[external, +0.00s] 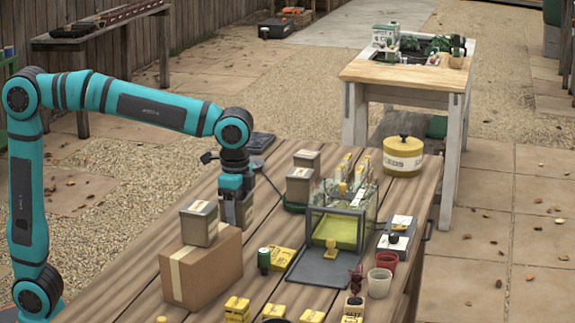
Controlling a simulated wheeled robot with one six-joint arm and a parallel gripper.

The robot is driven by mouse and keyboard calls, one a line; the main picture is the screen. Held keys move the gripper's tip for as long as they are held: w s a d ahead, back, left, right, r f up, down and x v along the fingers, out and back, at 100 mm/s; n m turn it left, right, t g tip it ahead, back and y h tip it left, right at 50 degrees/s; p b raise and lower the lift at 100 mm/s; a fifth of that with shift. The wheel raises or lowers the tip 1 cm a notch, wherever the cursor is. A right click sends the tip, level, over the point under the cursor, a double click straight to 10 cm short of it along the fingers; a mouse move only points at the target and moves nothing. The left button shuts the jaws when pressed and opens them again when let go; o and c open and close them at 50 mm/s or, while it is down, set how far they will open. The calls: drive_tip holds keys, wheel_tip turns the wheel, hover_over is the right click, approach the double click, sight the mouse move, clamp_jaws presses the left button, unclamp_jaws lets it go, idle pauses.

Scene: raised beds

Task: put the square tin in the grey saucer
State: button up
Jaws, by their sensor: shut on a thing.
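My gripper (236,194) points down over the wooden table, behind the cardboard box. It is shut on a grey-brown square tin (238,213), which is partly hidden by the fingers and the box. I cannot tell whether this tin touches the table. A similar square tin (199,224) sits on the cardboard box (202,268), left of my gripper. Two more like it (306,159) (299,186) stand to the right of my gripper. A dark rim (291,207) shows under the nearer of these two; I cannot tell whether it is the grey saucer.
A clear-walled case (341,215) with a dark front flap stands right of centre. Yellow packets (279,256), a dark green can (263,260), red and white cups (380,283) and a yellow lidded pot (403,155) surround it.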

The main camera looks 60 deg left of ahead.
drive_tip(key=shift+r, duration=0.6)
drive_tip(key=w+a+r+n, duration=0.1)
drive_tip(key=w+a+n, duration=0.1)
drive_tip(key=w+a, duration=0.75)
drive_tip(key=n, duration=0.7)
hover_over(260, 162)
drive_tip(key=s, duration=0.4)
drive_tip(key=shift+s+d+f, duration=0.1)
drive_tip(key=shift+d+f, duration=0.05)
drive_tip(key=shift+f, duration=1.9)
drive_tip(key=shift+s+d+f, duration=0.1)
drive_tip(key=shift+d+f, duration=0.05)
drive_tip(key=shift+f, duration=1.85)
drive_tip(key=shift+f, duration=0.25)
drive_tip(key=o, duration=1.2)
drive_tip(key=shift+c, duration=0.2)
